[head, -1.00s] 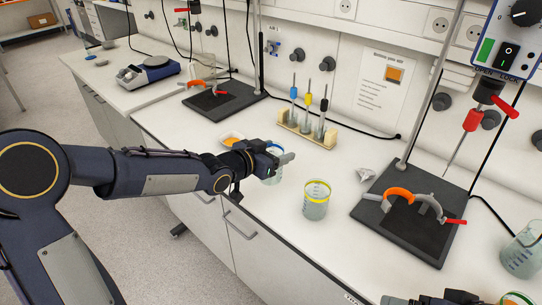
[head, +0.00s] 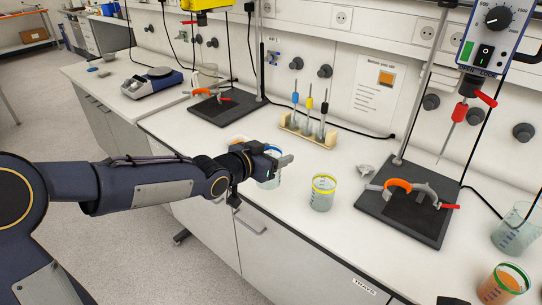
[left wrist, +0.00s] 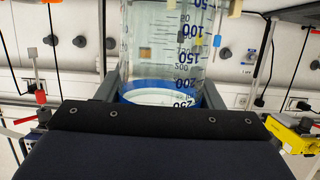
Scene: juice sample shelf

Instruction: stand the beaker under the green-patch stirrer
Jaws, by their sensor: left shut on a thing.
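My left gripper (head: 274,163) is shut on a clear graduated beaker with a blue rim band (head: 268,183), at the bench's front half. The beaker fills the middle of the left wrist view (left wrist: 168,50), between the fingers; whether its base touches the bench I cannot tell. The green-patch stirrer (head: 492,35) is at the upper right, with a red chuck and thin shaft hanging over a black stand plate (head: 410,222). An orange ring clamp (head: 398,185) with a red lever sits above that plate. A dark bit at the lower edge may be my right gripper (head: 458,300).
A yellow-rimmed beaker (head: 322,193) stands between my left gripper and the plate. A crumpled scrap (head: 364,169) lies near the plate. A rack (head: 308,133) stands behind. An orange-filled beaker (head: 503,285) and a clear beaker (head: 513,230) stand at right. Another stirrer (head: 205,4) is at left.

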